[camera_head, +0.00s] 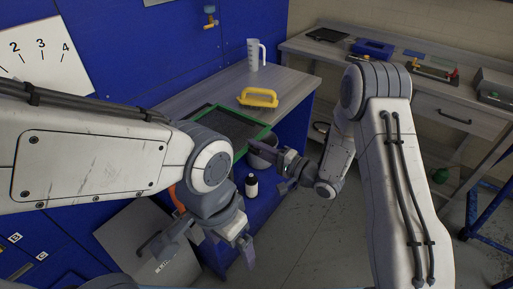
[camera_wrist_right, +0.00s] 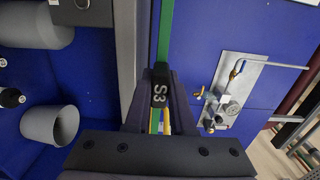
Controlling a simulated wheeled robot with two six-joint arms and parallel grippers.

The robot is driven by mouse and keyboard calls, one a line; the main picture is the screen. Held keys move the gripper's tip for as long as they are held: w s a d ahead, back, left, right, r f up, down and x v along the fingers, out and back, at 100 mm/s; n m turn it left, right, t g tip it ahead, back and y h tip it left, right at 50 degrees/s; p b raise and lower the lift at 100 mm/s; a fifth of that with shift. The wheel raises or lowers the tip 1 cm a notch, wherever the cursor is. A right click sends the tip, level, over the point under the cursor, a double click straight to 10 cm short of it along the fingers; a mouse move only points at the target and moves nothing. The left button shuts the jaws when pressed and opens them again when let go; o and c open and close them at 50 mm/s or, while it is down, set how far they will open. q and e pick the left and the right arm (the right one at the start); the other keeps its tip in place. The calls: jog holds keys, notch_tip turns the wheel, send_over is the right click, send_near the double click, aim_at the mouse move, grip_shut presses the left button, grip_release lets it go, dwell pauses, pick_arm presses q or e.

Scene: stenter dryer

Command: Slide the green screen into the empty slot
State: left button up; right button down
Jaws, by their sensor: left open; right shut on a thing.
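The green screen (camera_head: 265,134) is a flat dark mesh panel in a green frame, over the near end of the grey worktop. Its green edge (camera_wrist_right: 165,35) and a black tab marked S3 (camera_wrist_right: 160,92) show in the right wrist view. My right gripper (camera_head: 283,165) is shut on the screen at this tab, at the worktop's near right corner; its fingers flank the tab in the wrist view (camera_wrist_right: 160,100). My left gripper (camera_head: 205,245) is open and empty, lower and apart from the screen. I cannot make out the empty slot.
A grey bowl (camera_head: 262,157) and white bottle (camera_head: 251,185) are below the screen. A second bench (camera_head: 460,85) stands at right. Grey floor lies between.

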jog(key=p+v, duration=0.4)
jog(key=v, duration=2.3)
dwell(3.0)
jog(key=shift+r, duration=0.15)
